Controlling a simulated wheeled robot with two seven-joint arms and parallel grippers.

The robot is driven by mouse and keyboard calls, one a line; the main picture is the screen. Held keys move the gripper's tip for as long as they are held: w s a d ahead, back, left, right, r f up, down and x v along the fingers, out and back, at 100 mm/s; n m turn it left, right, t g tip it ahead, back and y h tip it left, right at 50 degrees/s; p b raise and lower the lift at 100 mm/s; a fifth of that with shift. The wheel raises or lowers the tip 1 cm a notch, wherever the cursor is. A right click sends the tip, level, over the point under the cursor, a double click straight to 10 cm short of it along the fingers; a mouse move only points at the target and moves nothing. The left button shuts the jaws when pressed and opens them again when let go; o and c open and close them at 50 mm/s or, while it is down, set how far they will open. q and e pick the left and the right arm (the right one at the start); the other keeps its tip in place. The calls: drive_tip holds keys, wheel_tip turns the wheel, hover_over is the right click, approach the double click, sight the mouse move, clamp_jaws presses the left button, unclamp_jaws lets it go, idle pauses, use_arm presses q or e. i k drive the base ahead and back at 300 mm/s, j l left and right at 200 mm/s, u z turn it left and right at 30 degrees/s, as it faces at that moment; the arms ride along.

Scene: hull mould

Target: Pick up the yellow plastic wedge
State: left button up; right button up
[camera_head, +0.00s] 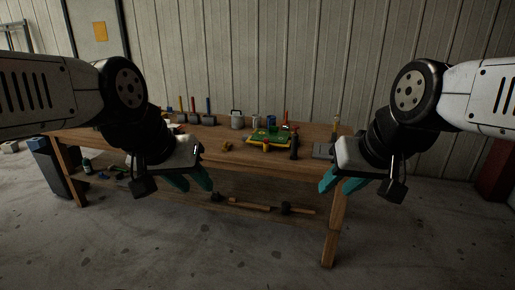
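A small yellow object (227,146), which looks like the yellow plastic wedge, lies on the wooden workbench (190,133) near its front edge, left of the green and yellow item. It is too small to make out its exact shape. My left gripper (196,187) hangs in front of the bench, lower in the picture and left of the wedge; its teal fingers are apart with nothing between them. My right gripper (335,188) hangs near the bench's right end, well right of the wedge; its teal fingers are also apart and empty.
A green and yellow item (265,139) lies mid-bench, with a dark upright object (294,148) beside it. A grey can (237,120) and several coloured-handled tools stand behind. A lower shelf holds mallets (290,209). Bare bench surrounds the wedge. Concrete floor in front is clear.

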sight(226, 146)
drive_tip(key=i+l+u, duration=0.3)
drive_tip(key=i, duration=0.15)
drive_tip(key=i+l+u, duration=0.2)
drive_tip(key=i+u, duration=0.15)
drive_tip(key=u, duration=0.5)
drive_tip(key=i+l, duration=0.5)
drive_tip(key=i, duration=0.15)
drive_tip(key=i+l+u, duration=0.15)
drive_tip(key=i+l, duration=0.35)
drive_tip(key=i, duration=0.1)
